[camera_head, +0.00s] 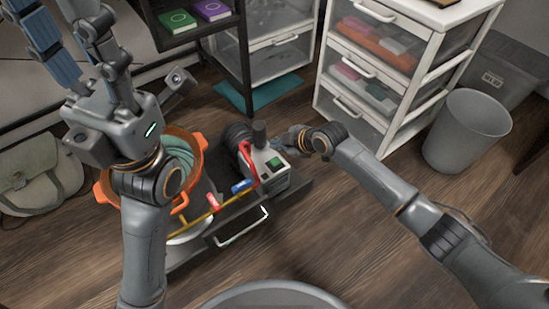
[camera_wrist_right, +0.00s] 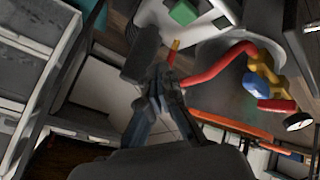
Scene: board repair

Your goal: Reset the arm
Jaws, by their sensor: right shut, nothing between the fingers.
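My right arm reaches in from the right in the head view. Its gripper (camera_head: 297,139) is beside the upper right of a grey machine with a green panel (camera_head: 266,168); I cannot tell whether they touch. In the right wrist view the fingers of this gripper (camera_wrist_right: 162,80) are together and hold nothing. The machine's green part (camera_wrist_right: 184,12) and red hose (camera_wrist_right: 215,66) show beyond them. My left arm rises at the left of the head view. Its gripper (camera_head: 62,22) points up with its fingers spread, well apart from the machine, and looks empty.
The machine stands on a dark low platform (camera_head: 290,196) on the wooden floor. An orange bucket (camera_head: 198,150) is partly behind my left arm. A drawer unit (camera_head: 388,70), a grey bin (camera_head: 467,131) and a green bag (camera_head: 38,172) stand around. Floor at lower right is clear.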

